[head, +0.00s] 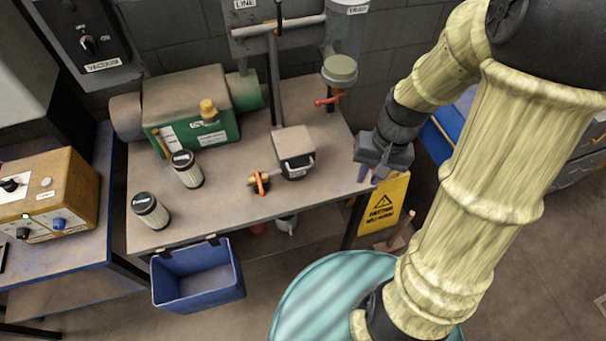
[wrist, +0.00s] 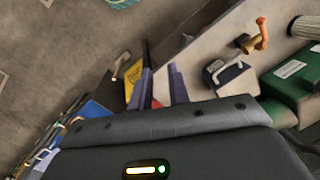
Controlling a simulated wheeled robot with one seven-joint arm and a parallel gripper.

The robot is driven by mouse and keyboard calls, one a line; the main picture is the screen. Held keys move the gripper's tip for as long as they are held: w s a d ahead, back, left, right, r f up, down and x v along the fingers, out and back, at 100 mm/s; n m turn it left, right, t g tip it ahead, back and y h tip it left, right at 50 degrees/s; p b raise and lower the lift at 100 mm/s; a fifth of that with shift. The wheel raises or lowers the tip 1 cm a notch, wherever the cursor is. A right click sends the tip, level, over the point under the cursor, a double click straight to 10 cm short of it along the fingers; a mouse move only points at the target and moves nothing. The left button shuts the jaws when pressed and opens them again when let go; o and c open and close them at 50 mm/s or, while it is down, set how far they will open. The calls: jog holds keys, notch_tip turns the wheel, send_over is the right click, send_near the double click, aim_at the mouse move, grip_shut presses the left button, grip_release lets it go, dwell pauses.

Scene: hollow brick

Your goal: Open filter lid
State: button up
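A small grey box with a light top and a metal handle on its front (head: 293,145) stands on the workbench right of centre; I take it to be the filter housing, its lid lying flat and closed. It also shows in the wrist view (wrist: 215,78), with its handle. A brass fitting with an orange lever (head: 260,183) is at its front left. My gripper (head: 370,174) is at the bench's right edge, to the right of the box and apart from it. In the wrist view its two purple fingers (wrist: 161,88) are spread with nothing clearly held between them.
Two filter cartridges (head: 187,169) (head: 151,211) stand on the left of the workbench (head: 225,205), before a green machine (head: 190,108). A vertical pipe and a clear cylinder with a red valve (head: 328,101) rise behind the box. A blue bin (head: 198,275) hangs at the front.

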aim_at(309, 168)
jog(key=w+f+m+g+y+b, duration=0.2)
jog(key=w+f+m+y+b, duration=0.15)
jog(key=f+y+b, duration=0.5)
jog(key=w+d+f+m+t+y+b, duration=0.1)
jog(key=w+d+t+y+b, duration=0.1)
jog(key=w+y, duration=0.3)
jog(key=shift+w+d+f+t+b, duration=0.45)
jog(key=shift+w+t, duration=0.15)
jog(key=shift+w, duration=0.4)
jog(key=shift+a+m, duration=0.15)
jog(key=shift+m, duration=0.1)
jog(key=x, duration=1.7)
jog(key=shift+a+r, duration=0.1)
jog(key=shift+a, duration=0.05)
grip_shut()
